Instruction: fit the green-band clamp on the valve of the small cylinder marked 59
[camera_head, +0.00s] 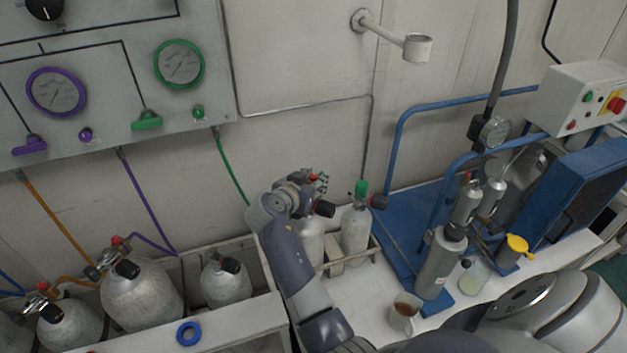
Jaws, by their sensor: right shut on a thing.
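My right gripper (312,190) is shut on the green-band clamp (318,179), of which only small red and green parts show. The gripper hides the rest. They are right above a small pale cylinder (310,242) with a black knob, standing in a rack. I cannot tell whether the clamp is around its valve or just above it. A second small cylinder (355,235), with a green cap and a black knob, stands to its right. No number is legible on either cylinder. The green hose (231,166) runs from the panel down behind my wrist. My left gripper is not in view.
Larger cylinders (142,295) with purple and orange hoses stand in a bin at the left. A blue ring (188,333) lies on its ledge. A mug (404,312), a grey bottle (440,262) and a blue frame (412,130) are at the right. A wall bracket (417,47) juts out above.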

